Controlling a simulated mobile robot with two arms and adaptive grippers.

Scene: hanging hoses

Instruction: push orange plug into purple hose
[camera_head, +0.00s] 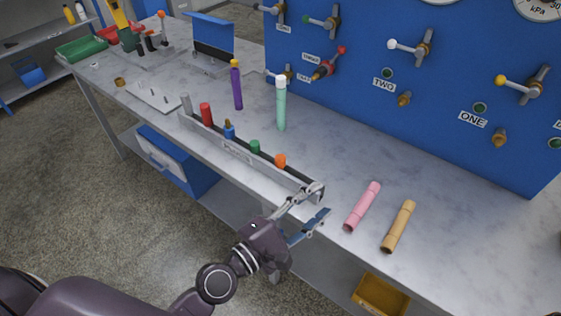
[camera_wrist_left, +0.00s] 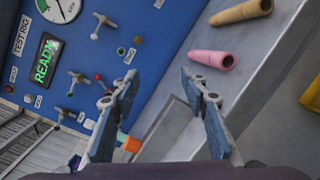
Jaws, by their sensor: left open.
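The orange plug (camera_head: 280,161) stands upright in the long grey rack (camera_head: 236,151) near its right end. An orange patch beside my left finger in the left wrist view (camera_wrist_left: 132,145) looks like it. The purple hose (camera_head: 238,91) is upright behind the rack, with a yellow-gold piece at its top; a bit of purple shows low in the left wrist view (camera_wrist_left: 75,162). My left gripper (camera_head: 322,202) is open at the rack's right end, nothing between its fingers (camera_wrist_left: 160,80). It is apart from the orange plug. My right gripper is not in view.
Green (camera_head: 255,146), blue (camera_head: 229,130), red (camera_head: 206,114) and grey plugs share the rack. A mint hose (camera_head: 281,108) stands behind it. Pink (camera_head: 362,207) and tan (camera_head: 399,226) hoses lie to the right. The blue valve panel (camera_head: 440,75) bounds the bench behind.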

